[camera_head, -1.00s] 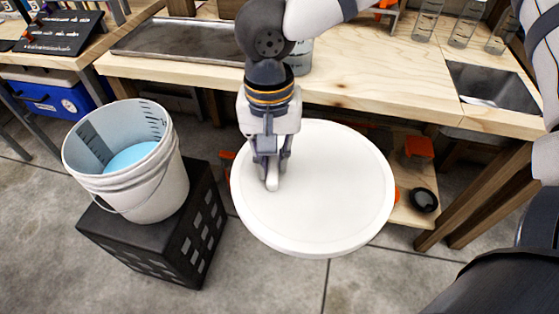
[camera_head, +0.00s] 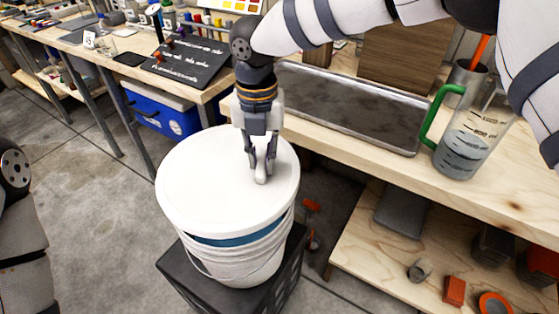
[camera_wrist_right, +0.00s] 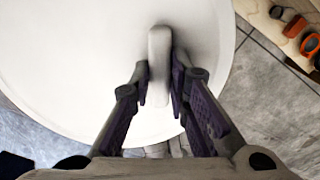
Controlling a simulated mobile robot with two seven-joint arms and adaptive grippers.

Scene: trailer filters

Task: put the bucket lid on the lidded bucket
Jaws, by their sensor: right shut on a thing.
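The white round bucket lid (camera_head: 205,190) is over the mouth of the lidded bucket (camera_head: 245,262). A gap along the front shows blue inside the bucket, so the lid's near side is apart from the rim. Whether its far side touches is hidden. My right gripper (camera_head: 262,172) is shut on the lid's raised handle, which shows between the fingers in the right wrist view (camera_wrist_right: 160,55). The white bucket stands upright on a black crate (camera_head: 180,268). At the left edge, part of my left arm shows, but its gripper does not.
A workbench (camera_head: 350,145) with a metal tray (camera_head: 350,105) and a green-handled jug (camera_head: 470,135) stands right of the bucket. A blue cooler (camera_head: 170,115) is behind it. A lower shelf (camera_head: 370,255) holds small parts. Floor is clear at left.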

